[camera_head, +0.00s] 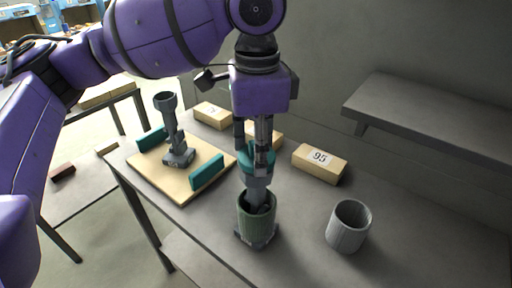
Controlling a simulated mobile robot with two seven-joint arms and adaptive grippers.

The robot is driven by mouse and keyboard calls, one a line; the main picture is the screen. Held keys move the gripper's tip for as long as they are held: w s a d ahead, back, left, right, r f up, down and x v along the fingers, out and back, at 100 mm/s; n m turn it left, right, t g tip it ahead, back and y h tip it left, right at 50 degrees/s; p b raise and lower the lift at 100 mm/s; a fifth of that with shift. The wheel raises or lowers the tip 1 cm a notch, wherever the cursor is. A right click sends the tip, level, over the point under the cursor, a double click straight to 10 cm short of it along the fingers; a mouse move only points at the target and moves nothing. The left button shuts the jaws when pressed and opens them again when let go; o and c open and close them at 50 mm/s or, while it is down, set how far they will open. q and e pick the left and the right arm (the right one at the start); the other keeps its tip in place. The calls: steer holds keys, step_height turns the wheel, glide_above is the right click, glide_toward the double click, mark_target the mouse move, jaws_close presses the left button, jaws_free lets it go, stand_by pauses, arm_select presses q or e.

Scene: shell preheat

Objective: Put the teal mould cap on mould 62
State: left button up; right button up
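My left gripper (262,155) points down over the middle of the table and appears shut on a teal cap-like piece (246,160), partly covered by the fingers. Directly under it is a grey tapered piece (258,190), whose lower end goes down into a green-grey open cylinder (257,224) on a dark base. The teal piece looks in line with the grey piece; I cannot tell whether they touch. No number 62 is readable. My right gripper is not in view.
A pale board (149,177) at left holds a grey cup-topped stand (172,128) and two teal blocks (207,173). A block marked 95 (320,162) and other tan blocks (212,115) stand behind. A grey hollow cylinder (348,228) stands right; table (420,225) beyond is clear.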

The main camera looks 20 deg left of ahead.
arm_select(q)
steer(key=shift+f, duration=0.1)
stand_by(0.5)
steer(key=shift+f, duration=0.5)
steer(key=o, duration=0.9)
